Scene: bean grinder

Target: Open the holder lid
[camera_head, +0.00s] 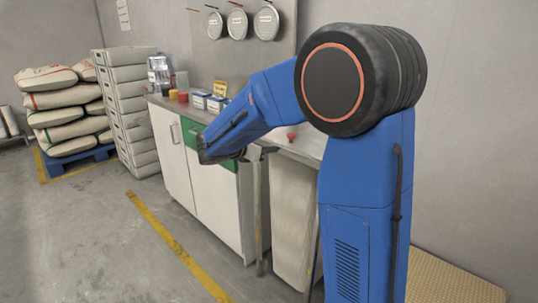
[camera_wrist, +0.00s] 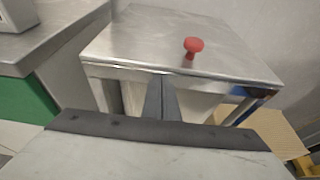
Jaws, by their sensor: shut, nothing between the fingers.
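The holder lid (camera_wrist: 140,38) is a flat grey metal plate with a red knob (camera_wrist: 193,46) on top. In the wrist view it lies flat and looks closed. In the head view part of the lid (camera_head: 308,146) and the red knob (camera_head: 291,136) show behind my arm. My gripper (camera_wrist: 161,80) is shut and empty. Its dark fingertips meet at the lid's front edge in the wrist view, left of the knob and nearer the camera. I cannot tell whether they touch the edge. In the head view my forearm partly hides the gripper.
A white and green cabinet (camera_head: 217,205) with a metal counter stands left of the holder. Small boxes (camera_head: 216,103) and jars stand on the counter. A wall is close behind. The floor in front of the cabinet is clear. Stacked crates (camera_head: 130,110) stand farther left.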

